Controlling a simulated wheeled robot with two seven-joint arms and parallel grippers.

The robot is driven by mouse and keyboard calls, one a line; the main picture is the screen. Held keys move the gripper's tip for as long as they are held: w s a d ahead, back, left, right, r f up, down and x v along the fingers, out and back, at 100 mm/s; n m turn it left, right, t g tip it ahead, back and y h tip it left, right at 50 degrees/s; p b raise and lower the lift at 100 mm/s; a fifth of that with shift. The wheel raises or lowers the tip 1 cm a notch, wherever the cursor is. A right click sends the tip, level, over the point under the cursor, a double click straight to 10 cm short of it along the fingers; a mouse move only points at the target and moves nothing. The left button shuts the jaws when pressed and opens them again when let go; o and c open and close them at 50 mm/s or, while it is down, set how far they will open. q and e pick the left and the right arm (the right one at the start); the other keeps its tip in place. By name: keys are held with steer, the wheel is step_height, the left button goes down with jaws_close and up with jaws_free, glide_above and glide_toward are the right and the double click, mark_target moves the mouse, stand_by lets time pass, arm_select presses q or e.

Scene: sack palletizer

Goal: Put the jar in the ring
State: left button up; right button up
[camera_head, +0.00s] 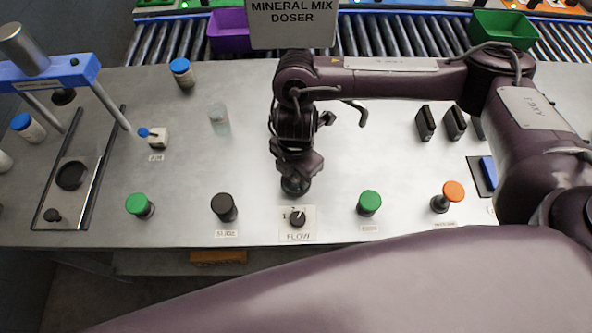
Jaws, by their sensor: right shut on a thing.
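A jar with a blue lid (181,72) stands upright on the metal table at the upper left. Another blue-lidded jar (27,127) stands at the far left, and a pale see-through jar (219,119) stands left of my right gripper. A dark round piece (70,175) lies on the slide plate under the blue-topped press; I cannot tell if it is the ring. My right gripper (295,178) points down behind the FLOW dial, shut on a dark round thing (295,187) mostly hidden by the fingers. It is apart from the jars. My left gripper is not in view.
Along the front are a green button (140,206), a black knob (224,207), the FLOW dial (297,219), another green button (369,202) and an orange button (449,195). A small blue-handled switch (155,137) stands left. Dark upright blocks (425,123) stand right. A roller conveyor (385,38) runs behind.

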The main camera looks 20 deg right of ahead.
steer(key=o, duration=1)
steer(key=shift+f, duration=0.1)
steer(key=shift+c, duration=0.2)
step_height(320, 180, up, 12)
steer(key=p, duration=0.1)
steer(key=shift+r, duration=0.2)
steer(key=shift+f, duration=0.1)
